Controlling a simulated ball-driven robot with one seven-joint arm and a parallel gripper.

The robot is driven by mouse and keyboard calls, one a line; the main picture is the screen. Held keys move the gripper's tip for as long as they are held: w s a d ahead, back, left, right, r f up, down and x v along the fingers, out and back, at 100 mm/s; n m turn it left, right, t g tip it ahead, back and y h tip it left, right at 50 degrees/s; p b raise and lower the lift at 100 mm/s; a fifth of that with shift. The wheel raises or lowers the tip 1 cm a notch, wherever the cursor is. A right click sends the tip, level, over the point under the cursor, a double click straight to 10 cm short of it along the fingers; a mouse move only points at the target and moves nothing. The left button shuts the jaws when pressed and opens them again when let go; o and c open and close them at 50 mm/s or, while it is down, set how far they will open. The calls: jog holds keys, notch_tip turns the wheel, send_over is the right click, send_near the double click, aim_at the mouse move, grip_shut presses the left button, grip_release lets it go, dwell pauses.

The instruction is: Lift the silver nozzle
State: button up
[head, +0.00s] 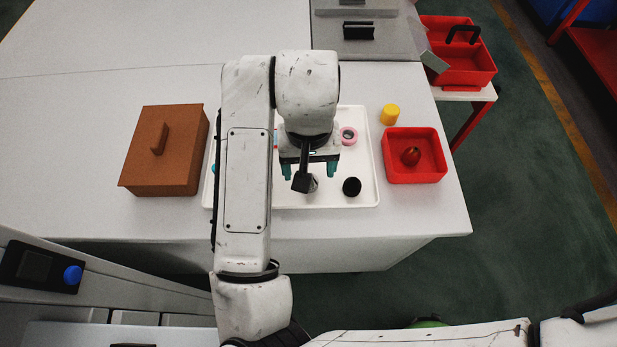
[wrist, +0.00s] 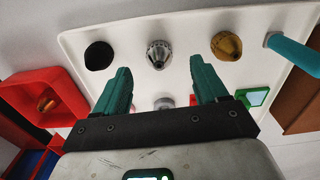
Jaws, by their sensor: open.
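The silver nozzle (wrist: 158,54) stands on the white tray (wrist: 75,38), just beyond my fingertips and roughly centred between them in the wrist view. In the head view only part of the nozzle (head: 313,184) shows beside a dark part of my wrist. My gripper (wrist: 160,68) is open, its two teal fingers apart with nothing held between them. In the head view my gripper (head: 310,171) hangs over the tray (head: 366,120). I cannot tell its exact height above the nozzle.
A black round piece (wrist: 98,55) and a gold nozzle (wrist: 226,45) flank the silver nozzle. A teal cylinder (wrist: 292,52) and a green-edged square (wrist: 253,97) lie nearby. A pink ring (head: 348,135), yellow cylinder (head: 390,114), red bin (head: 437,150) and brown lidded box (head: 160,165) also stand around.

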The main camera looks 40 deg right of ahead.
notch_tip(320, 180, down, 5)
jog(key=shift+d+r+p, duration=0.1)
jog(key=shift+d+p, duration=0.05)
jog(key=shift+p, duration=0.3)
jog(key=shift+c, duration=0.2)
jog(key=c, duration=1.1)
jog(key=shift+r, duration=0.1)
